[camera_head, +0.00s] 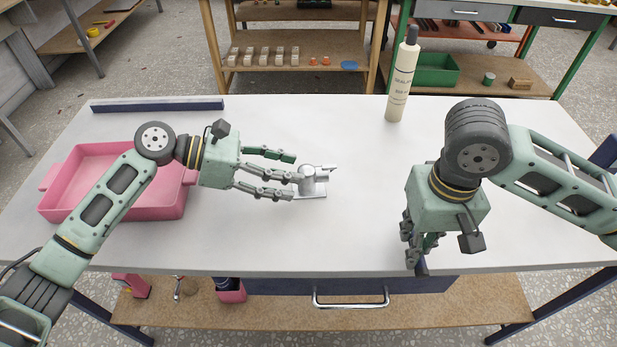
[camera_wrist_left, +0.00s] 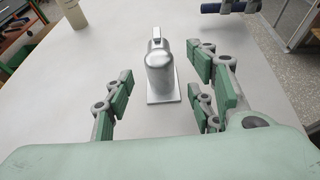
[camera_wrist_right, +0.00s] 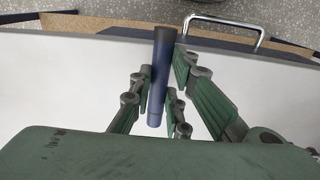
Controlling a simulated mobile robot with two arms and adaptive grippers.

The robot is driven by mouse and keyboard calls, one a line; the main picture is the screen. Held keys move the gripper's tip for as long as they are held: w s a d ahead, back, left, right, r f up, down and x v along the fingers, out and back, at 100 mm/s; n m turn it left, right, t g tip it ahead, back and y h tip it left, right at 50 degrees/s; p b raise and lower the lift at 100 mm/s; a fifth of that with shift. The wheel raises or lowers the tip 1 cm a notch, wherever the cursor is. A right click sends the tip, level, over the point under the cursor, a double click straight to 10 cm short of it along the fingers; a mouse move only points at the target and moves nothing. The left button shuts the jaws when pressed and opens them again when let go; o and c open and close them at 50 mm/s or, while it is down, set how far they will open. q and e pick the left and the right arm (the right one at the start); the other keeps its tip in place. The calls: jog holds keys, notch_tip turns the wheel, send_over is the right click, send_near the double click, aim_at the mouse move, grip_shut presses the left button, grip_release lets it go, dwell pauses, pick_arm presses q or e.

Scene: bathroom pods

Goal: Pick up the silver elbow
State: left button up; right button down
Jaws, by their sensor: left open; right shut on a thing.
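The silver elbow (camera_head: 312,181) stands upright on a flat square base on the white table, near the middle. My left gripper (camera_head: 291,175) is open and level beside it, fingers pointing at it from the left. In the left wrist view the elbow (camera_wrist_left: 159,74) shows ahead, in line with the gap between the open fingers (camera_wrist_left: 160,85). I cannot tell whether a finger touches it. My right gripper (camera_head: 419,260) points down near the front edge, shut on a dark blue cylinder (camera_wrist_right: 158,85). Its fingers mostly hide the cylinder in the head view.
A pink tray (camera_head: 150,212) sits on the left of the table, under my left arm. A cream bottle with a dark cap (camera_head: 402,85) stands at the back right. A dark blue bar (camera_head: 158,105) lies along the back left edge. The table between the elbow and my right gripper is clear.

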aim_at(314, 178)
pick_arm(q)
jog(key=x, duration=0.3)
jog(key=shift+w+d+f, duration=0.1)
jog(key=shift+d+f, duration=0.1)
jog(key=shift+d, duration=0.1)
grip_shut()
